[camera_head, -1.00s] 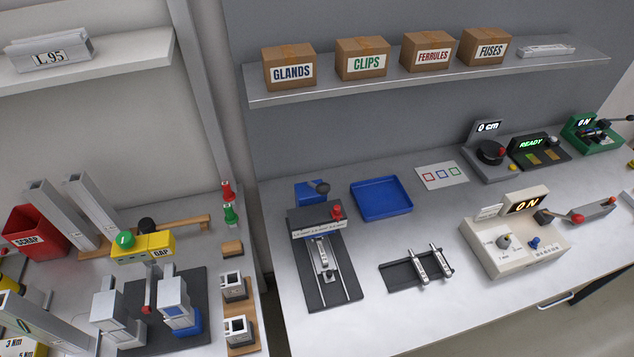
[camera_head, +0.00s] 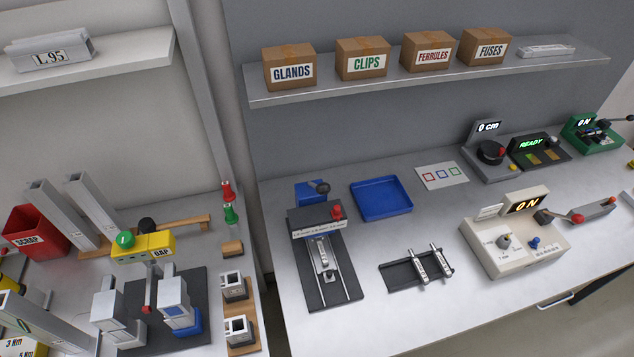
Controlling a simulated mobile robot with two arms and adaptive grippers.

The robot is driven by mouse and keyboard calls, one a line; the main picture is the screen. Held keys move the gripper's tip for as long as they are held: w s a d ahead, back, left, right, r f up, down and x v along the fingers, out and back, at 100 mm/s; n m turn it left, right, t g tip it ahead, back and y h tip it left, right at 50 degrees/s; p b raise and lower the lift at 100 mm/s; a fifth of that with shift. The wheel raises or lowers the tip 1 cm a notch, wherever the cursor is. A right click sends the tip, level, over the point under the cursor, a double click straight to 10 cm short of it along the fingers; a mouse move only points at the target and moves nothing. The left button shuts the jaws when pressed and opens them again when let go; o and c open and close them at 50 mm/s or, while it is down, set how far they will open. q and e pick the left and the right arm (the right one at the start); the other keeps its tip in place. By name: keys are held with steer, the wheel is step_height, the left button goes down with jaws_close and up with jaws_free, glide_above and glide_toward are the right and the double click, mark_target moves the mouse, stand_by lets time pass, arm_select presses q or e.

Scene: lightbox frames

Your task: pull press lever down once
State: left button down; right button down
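No part carries a readable "press" label, so I cannot tell for sure which lever is the press lever. A green device (camera_head: 592,135) with a lit "0 N" display stands at the back right. Its dark lever (camera_head: 618,118) reaches out toward the right edge of the picture. A cream box (camera_head: 515,245) with its own "0 N" display stands at the front right. Beside it is a grey bar (camera_head: 592,210) with a red knob. Neither of my grippers is in view.
A black device (camera_head: 540,150) reading "READY" and a dial unit (camera_head: 490,160) reading "0 cm" stand left of the green device. A blue tray (camera_head: 381,212) and a black rack (camera_head: 400,278) lie mid-bench. A shelf (camera_head: 400,88) with labelled boxes hangs above.

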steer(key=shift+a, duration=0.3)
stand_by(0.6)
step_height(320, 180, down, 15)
steer(key=b, duration=1.5)
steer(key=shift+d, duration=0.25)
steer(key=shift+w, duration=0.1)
